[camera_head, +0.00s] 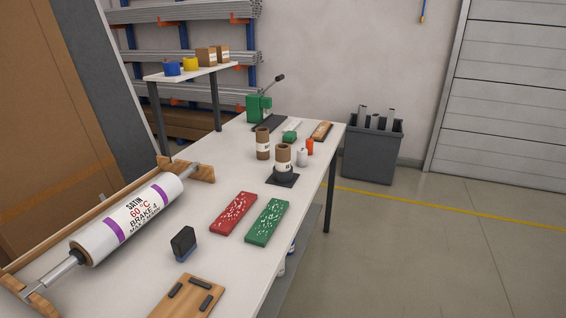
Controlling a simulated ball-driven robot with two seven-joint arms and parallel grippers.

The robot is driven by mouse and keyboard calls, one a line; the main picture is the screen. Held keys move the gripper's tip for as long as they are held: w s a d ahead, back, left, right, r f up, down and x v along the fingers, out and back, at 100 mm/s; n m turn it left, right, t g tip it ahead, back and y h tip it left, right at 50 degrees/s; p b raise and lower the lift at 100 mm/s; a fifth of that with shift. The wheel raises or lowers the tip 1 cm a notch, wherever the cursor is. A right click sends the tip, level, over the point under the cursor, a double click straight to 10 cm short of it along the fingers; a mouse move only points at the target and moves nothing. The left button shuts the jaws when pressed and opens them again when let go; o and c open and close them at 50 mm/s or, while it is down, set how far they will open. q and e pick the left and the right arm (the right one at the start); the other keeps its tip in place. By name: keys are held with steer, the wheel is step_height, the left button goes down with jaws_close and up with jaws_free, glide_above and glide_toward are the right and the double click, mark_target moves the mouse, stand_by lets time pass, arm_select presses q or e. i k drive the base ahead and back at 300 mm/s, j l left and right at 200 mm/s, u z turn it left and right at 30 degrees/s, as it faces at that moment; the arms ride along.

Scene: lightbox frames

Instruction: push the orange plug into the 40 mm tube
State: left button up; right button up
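A small orange cylinder (310,147), which looks like the orange plug, stands on the white workbench near its right edge. A brown tube with a white label (284,154) stands upright in a dark holder on a black base plate (281,179). A second labelled brown tube (263,143) stands upright behind it to the left. Both tubes look open at the top. The label text is too small to read, so I cannot tell which is 40 mm. The orange cylinder is apart from both tubes. Neither of my grippers is in view.
A small white bottle-like item (302,157) stands beside the orange cylinder. A green lever press (259,107) is at the back. Red (233,213) and green (267,221) speckled trays, a dark block (183,243) and a large roller (130,220) lie nearer. Open bench surrounds the trays.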

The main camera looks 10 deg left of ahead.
mark_target(282, 150)
steer(key=u, duration=0.85)
steer(key=i+l+u, duration=0.1)
steer(key=l+u, duration=0.3)
steer(key=i+l+u, duration=0.1)
steer(key=l+u, duration=1)
